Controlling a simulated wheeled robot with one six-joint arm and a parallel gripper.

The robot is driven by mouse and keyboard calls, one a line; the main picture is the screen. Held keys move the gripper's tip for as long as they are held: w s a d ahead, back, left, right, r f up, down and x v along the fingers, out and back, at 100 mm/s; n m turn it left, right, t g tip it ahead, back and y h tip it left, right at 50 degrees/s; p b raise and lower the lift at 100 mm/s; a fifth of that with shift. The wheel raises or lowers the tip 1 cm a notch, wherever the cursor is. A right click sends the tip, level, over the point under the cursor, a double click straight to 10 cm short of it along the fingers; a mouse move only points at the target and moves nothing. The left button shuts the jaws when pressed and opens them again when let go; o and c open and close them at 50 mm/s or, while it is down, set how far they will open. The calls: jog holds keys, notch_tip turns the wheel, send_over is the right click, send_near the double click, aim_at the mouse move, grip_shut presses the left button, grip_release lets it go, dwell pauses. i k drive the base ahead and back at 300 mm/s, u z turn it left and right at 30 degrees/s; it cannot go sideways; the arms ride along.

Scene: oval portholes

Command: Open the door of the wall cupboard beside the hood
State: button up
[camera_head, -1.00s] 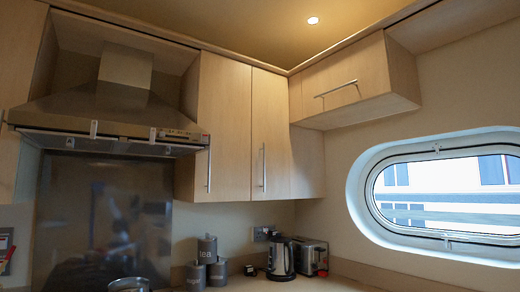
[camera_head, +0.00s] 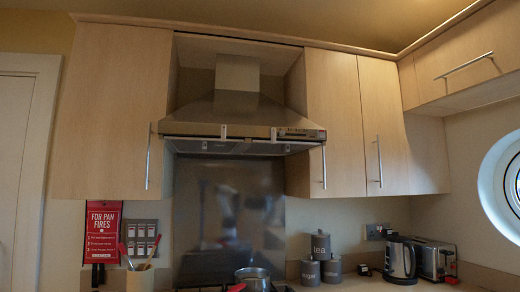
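A steel range hood (camera_head: 240,118) hangs at the centre of the back wall. Light wood wall cupboards stand on both sides of it, all shut. The left cupboard door (camera_head: 108,110) has a vertical bar handle (camera_head: 148,157) near its right edge. Right of the hood, one door (camera_head: 334,110) has a vertical handle (camera_head: 324,166) at its lower left. The door beside it (camera_head: 384,115) also has a vertical handle (camera_head: 378,160) at its lower left. My gripper is not in view.
A higher cupboard (camera_head: 465,55) with a slanted bar handle is at the upper right. Below are a pan (camera_head: 252,278), grey canisters (camera_head: 320,245), a kettle (camera_head: 400,260) and a toaster (camera_head: 434,259). A red fire sign (camera_head: 102,233) hangs at left. A white door (camera_head: 18,170) stands at the far left.

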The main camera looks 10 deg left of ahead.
aim_at(336, 170)
jog(key=u, duration=0.4)
jog(key=i, duration=1.25)
jog(key=z, duration=0.4)
